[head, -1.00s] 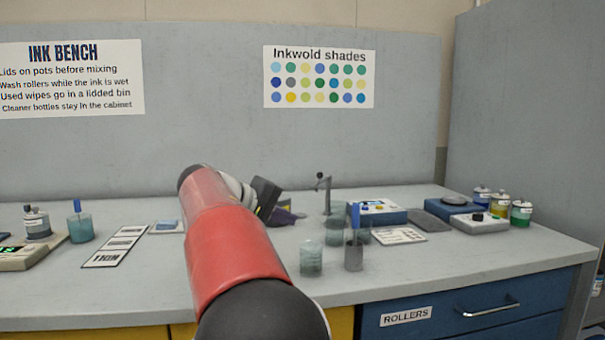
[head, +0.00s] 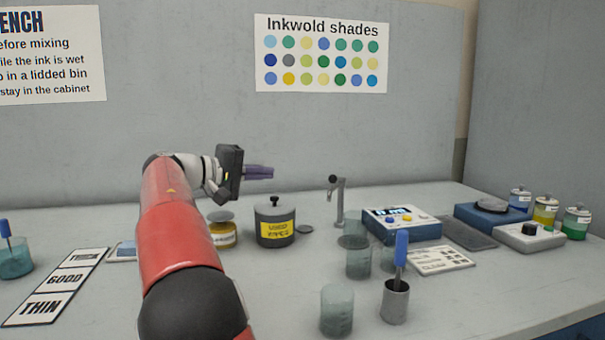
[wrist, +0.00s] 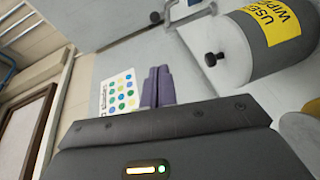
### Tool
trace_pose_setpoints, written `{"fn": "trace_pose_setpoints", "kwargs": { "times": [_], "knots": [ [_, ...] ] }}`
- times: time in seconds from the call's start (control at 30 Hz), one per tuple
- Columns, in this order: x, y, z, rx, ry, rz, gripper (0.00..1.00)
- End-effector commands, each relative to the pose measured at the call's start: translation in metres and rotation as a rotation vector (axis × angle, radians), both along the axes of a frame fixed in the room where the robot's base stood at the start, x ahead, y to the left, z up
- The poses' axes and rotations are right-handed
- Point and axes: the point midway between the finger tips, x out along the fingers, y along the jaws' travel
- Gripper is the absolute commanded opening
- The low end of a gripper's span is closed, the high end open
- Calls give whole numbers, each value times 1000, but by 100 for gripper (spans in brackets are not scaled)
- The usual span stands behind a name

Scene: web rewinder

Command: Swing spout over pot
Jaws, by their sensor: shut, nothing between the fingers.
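The spout (head: 339,202) is a slim grey metal post with a short arm and a dark knob at its top left, standing at the back of the bench. A translucent grey-green pot (head: 358,262) stands in front of it, close to other similar vessels; I cannot tell which is the task's pot. My gripper (head: 271,172) is shut and empty, with purple fingers pointing right. It is above the grey bin, left of the spout and apart from it.
The grey lidded bin (head: 275,226) with a yellow label stands below my gripper, beside a yellow jar (head: 222,232). A blue-based device (head: 402,226) is right of the spout. A metal cup (head: 395,301) with a blue-handled tool and a glass beaker (head: 337,310) stand in front.

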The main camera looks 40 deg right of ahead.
Motion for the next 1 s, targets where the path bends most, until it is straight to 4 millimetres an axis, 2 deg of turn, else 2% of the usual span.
{"fn": "trace_pose_setpoints", "kwargs": {
  "times": [0.17, 0.57, 0.6, 0.8, 1.0],
  "knots": [
    [-3, -17, -3, 0, 1, -4, 0],
    [-17, -98, -13, 1, 1, -5, 0],
    [-21, -103, -18, 0, -2, -3, 0],
    [-42, -116, -23, 1, -1, -1, 0],
    [-48, -120, -22, 1, 0, 0, 0]
  ]
}}
